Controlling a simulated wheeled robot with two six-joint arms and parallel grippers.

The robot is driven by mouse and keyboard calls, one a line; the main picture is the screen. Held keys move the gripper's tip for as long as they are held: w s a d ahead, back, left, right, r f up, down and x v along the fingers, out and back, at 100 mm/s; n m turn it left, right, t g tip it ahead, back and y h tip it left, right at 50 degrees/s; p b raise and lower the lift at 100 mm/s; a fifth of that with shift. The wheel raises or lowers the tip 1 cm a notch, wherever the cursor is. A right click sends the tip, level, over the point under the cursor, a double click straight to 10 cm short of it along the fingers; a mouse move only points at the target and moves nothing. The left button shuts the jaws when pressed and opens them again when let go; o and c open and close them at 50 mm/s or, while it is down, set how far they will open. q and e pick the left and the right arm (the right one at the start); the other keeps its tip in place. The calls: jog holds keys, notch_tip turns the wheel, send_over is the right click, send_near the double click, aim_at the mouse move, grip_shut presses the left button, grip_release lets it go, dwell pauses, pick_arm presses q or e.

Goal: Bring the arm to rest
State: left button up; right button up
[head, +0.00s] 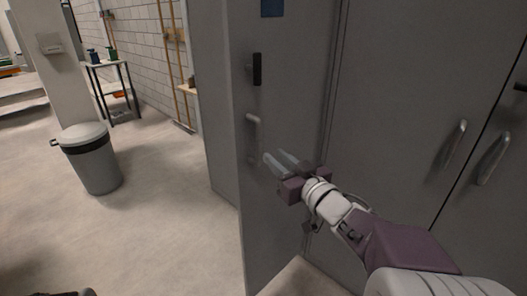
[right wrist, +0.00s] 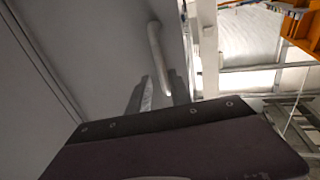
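My right gripper (head: 273,156) reaches in from the lower right in the head view. Its two light fingers are apart, with nothing seen held between them. They point at the grey cabinet's side handle (head: 253,135), a vertical bar, and sit just right of its lower end. In the right wrist view the handle (right wrist: 155,50) rises beyond the fingertips (right wrist: 160,85); whether they touch it I cannot tell. My left gripper is not in view; only a small dark shape shows at the bottom left edge of the head view.
The tall grey cabinet (head: 400,90) fills the right side, with a black latch (head: 257,69) and more door handles (head: 455,143). A grey bin (head: 94,165) stands on the open floor at left. A small table (head: 107,65) stands by the brick wall behind.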

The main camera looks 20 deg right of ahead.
jog(key=w+a+f+n+g+y, duration=0.1)
jog(key=w+a+f+n+y, duration=0.15)
jog(key=a, duration=0.45)
notch_tip(320, 180, down, 11)
jog(key=a+m+g+h, duration=0.2)
jog(key=m+g, duration=0.2)
jog(key=s+d+f+g+h, duration=0.2)
jog(key=s+f+g+h, duration=0.1)
jog(key=s+f+g, duration=1.05)
jog(key=s+r+t+p, duration=0.1)
jog(key=s+r+p, duration=0.1)
jog(key=r+p, duration=0.8)
jog(key=s+r+t+p, duration=0.1)
jog(key=s+r+p, duration=0.1)
jog(key=r+p, duration=0.8)
jog(key=p, duration=0.3)
jog(key=shift+s+r+p, duration=0.25)
jog(key=shift+r+p, duration=0.05)
jog(key=shift+p, duration=0.05)
